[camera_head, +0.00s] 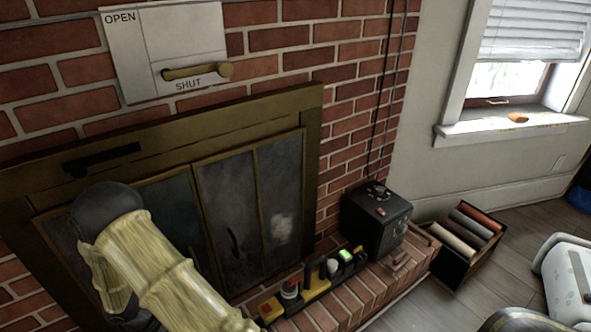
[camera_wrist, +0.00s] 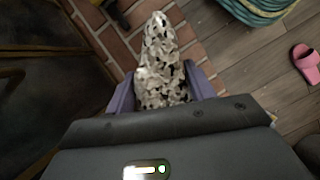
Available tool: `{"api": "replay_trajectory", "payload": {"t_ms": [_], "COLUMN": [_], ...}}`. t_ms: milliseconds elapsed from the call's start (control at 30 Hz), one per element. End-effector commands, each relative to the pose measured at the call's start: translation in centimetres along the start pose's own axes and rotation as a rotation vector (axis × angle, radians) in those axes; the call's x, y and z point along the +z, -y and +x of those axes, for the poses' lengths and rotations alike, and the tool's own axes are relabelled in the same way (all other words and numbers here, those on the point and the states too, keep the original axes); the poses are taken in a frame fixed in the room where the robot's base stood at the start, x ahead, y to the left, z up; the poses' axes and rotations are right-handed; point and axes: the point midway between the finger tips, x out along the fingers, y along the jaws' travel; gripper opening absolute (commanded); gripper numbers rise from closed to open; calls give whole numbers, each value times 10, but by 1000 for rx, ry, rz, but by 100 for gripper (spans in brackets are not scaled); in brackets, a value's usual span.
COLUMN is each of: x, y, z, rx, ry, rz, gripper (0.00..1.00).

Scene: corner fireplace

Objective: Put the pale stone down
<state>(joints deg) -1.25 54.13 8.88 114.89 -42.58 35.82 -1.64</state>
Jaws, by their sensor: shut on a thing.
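The pale stone (camera_wrist: 162,55) is long and tapered, mottled white, grey and black. It shows in the wrist view between the purple fingers of my gripper (camera_wrist: 162,88), which is shut on it. The stone points away from the gripper, its tip over the brick hearth. Its rear end is hidden by the gripper body, and I cannot tell its height above the bricks. Neither the stone nor my gripper's fingers can be made out in the head view.
The brick hearth (camera_head: 352,296) holds a row of tools (camera_head: 318,280) and a black box (camera_head: 376,222). A crate of rolls (camera_head: 452,262) stands on the floor to the right. The wrist view shows a coiled hose (camera_wrist: 262,10) and a pink slipper (camera_wrist: 306,64) on the wood floor.

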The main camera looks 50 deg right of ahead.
Motion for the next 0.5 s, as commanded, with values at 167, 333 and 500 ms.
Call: {"api": "replay_trajectory", "payload": {"t_ms": [167,333,500], "x": [16,28,39], "y": [-5,-9,-12], "z": [-43,-73,-103], "rx": [-22,-44,-68], "ry": [2,3,5], "rz": [65,126,187], "gripper": [14,14,14]}}
